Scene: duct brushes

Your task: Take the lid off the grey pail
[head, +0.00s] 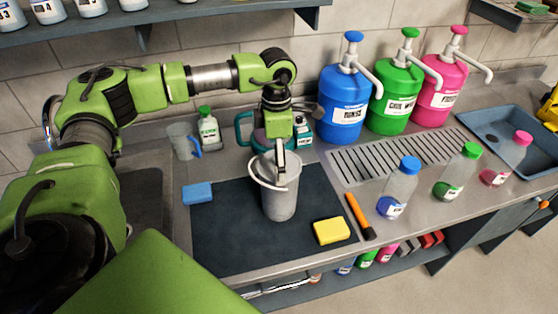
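The grey pail (280,200) stands upright on the dark mat (225,240). A pale curved band, which looks like its bail handle, loops around the left of its top. The top of the pail is grey and partly covered by my gripper, so I cannot make out the lid clearly. My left gripper (280,158) points down from above, right at the pail's top. Its fingers overlap the top in this view; I cannot tell whether they touch or grip anything. My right gripper is not in view.
A blue sponge (197,193), a yellow sponge (331,231) and an orange-handled tool (358,212) lie around the pail. A teal-handled container (243,128) stands behind it. Blue (342,105), green (394,105) and pink (437,100) pump jugs stand at the back. Bottles stand right.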

